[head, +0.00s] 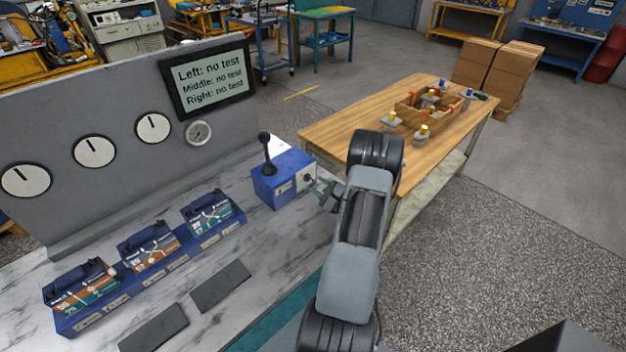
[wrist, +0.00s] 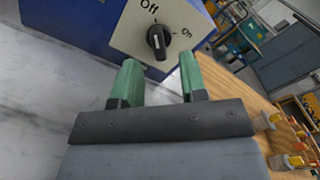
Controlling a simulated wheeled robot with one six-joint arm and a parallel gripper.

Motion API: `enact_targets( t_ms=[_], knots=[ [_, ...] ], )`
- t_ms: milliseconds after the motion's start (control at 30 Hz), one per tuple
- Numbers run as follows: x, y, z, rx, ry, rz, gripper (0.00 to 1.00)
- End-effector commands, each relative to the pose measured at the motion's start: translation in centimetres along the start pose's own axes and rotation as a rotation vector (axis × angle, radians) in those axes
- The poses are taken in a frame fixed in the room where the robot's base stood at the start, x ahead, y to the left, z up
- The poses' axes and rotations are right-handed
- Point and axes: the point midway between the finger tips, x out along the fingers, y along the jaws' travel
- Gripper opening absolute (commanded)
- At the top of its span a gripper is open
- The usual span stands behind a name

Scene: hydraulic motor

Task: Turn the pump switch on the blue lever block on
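The blue lever block (head: 268,189) stands on the marble-patterned bench, with a black lever (head: 265,150) upright on top. In the wrist view, the block's pale plate (wrist: 132,33) carries a black rotary pump switch (wrist: 159,41) with "Off" above it and "On" to its right. The switch's handle looks roughly upright in the picture, nearer the "Off" direction. My gripper (wrist: 159,78) is open, its two green fingers apart and empty. The fingertips are just short of the switch, which shows between and beyond them. In the head view my gripper (head: 318,189) is at the block's right side.
A grey panel with gauges and a screen (head: 210,76) reading "no test" stands behind the bench. Blue units (head: 207,212) and dark pads (head: 221,286) lie left of the block. A wooden table (head: 340,128) with small parts is beyond my arm.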

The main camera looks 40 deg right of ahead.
Motion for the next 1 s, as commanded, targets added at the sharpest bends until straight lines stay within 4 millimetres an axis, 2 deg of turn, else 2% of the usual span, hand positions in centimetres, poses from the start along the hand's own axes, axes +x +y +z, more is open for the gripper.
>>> enact_targets(
  t_ms=[100, 300, 700, 1000],
  knots=[
    [1.7, 0.0, 0.1, 0.000, -0.002, 0.003, 0.39],
    [3.3, 0.0, 0.1, 0.000, -0.001, 0.002, 0.39],
    [3.8, 0.0, 0.0, 0.001, 0.000, 0.001, 0.39],
    [3.8, 0.0, 0.0, 0.001, 0.000, 0.001, 0.12]
  ],
)
